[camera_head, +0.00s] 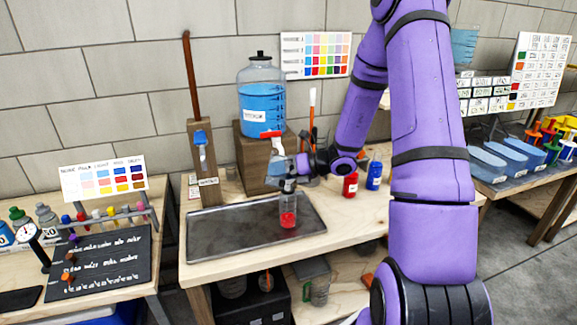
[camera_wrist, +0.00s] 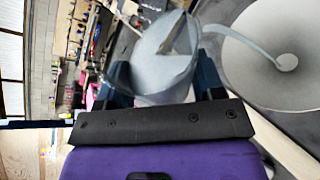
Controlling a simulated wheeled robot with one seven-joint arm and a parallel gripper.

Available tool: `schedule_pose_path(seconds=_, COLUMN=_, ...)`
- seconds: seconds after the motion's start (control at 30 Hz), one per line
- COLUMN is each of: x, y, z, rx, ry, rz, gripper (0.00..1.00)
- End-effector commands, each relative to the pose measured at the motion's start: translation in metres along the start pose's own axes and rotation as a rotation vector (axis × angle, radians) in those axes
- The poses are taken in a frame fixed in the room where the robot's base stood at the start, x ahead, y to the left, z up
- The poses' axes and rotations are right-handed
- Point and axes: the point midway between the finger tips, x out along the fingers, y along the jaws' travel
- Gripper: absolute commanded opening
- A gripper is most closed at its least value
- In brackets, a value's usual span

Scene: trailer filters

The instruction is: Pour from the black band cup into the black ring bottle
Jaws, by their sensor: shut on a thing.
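My gripper (camera_head: 300,165) is shut on a clear, pale cup (camera_head: 278,168), which I take to be the black band cup. In the wrist view the cup (camera_wrist: 165,45) sits between the two dark fingers and looks tilted. I cannot make out its band or contents. A clear bottle (camera_head: 288,212) with red liquid in its bottom stands upright on the metal tray (camera_head: 235,240). A dark ring or part shows around its top, so it looks like the black ring bottle. The cup is just above the bottle's mouth. I cannot tell whether they touch.
A large jar of blue liquid (camera_head: 262,100) stands on a wooden block behind, its red-handled tap close to the cup. A wooden post (camera_head: 202,155) stands to the left. Red (camera_head: 350,185) and blue (camera_head: 374,175) small bottles stand right. The tray's left part is clear.

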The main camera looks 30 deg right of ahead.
Motion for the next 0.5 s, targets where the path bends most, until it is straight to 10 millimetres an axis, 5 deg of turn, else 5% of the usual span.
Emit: schedule_pose_path(seconds=0.5, x=-0.0008, y=0.001, z=0.002, rx=0.035, ry=0.0, rz=0.016, gripper=0.31)
